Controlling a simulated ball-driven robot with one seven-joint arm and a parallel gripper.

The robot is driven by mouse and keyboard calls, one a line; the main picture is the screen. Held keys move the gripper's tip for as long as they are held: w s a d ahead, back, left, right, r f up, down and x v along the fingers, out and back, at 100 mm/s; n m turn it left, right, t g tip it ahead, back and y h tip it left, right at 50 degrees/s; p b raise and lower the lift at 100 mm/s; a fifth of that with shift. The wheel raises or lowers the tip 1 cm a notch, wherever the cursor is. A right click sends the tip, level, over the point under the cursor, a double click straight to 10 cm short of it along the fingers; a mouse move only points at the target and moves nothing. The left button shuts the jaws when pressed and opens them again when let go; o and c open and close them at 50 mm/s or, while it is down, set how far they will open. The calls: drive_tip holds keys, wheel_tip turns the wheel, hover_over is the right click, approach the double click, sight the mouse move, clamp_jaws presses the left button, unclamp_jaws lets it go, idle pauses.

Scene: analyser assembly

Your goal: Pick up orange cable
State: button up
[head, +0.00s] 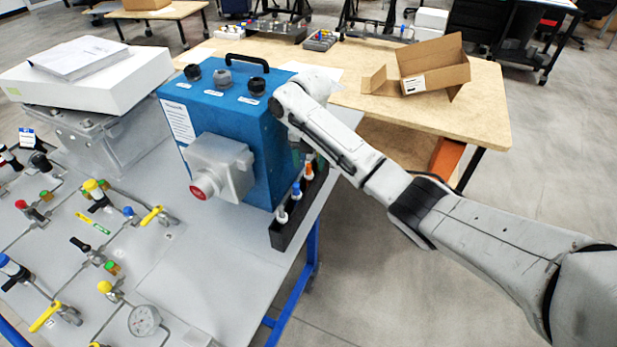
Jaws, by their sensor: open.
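A black rack (290,219) stands along the right edge of the grey panel table, beside the blue box. It holds several upright cable ends with white and coloured parts. I cannot tell for sure which is the orange cable. My gripper (303,147) points down over the far end of the rack, close to the blue box's right side. It is open, and my forearm and wrist largely hide its fingers. I see nothing held.
The blue box (215,110) with knobs, a handle and a red-buttoned grey housing (221,167) stands directly left of the rack. Valves and pipes cover the panel at left. A wooden table (480,110) with an open cardboard box (433,68) stands behind.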

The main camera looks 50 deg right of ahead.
sight(309, 181)
drive_tip(key=shift+a+f, duration=0.1)
drive_tip(key=shift+f, duration=1.35)
drive_tip(key=c, duration=1.1)
